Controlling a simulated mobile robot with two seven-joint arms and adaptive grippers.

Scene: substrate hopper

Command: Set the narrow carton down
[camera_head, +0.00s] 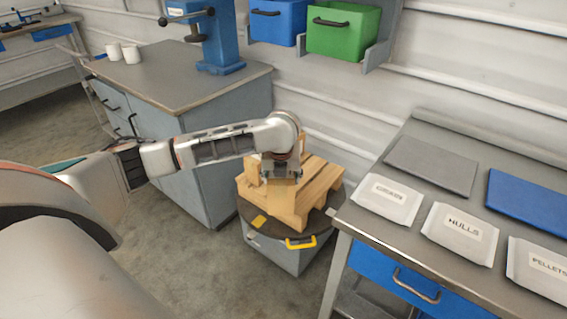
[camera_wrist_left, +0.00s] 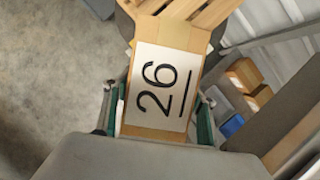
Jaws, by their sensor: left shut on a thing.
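The narrow carton (camera_wrist_left: 176,36) is brown cardboard with a white label reading 26, seen close in the left wrist view. My left gripper (camera_wrist_left: 158,105) is shut on it, with a finger along each side. In the head view my left gripper (camera_head: 284,170) reaches down over a wooden pallet (camera_head: 315,184), and the carton (camera_head: 280,196) is mostly hidden under it. The pallet's slats show beyond the carton in the wrist view (camera_wrist_left: 205,14). I cannot tell whether the carton touches the pallet. My right gripper is in neither view.
The pallet sits on a round dark top (camera_head: 318,226) over a grey cabinet with a yellow handle (camera_head: 300,243). A bench (camera_head: 350,219) with labelled pouches stands close on the right. A grey cabinet bench (camera_head: 165,75) stands at the left. Open floor lies in front.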

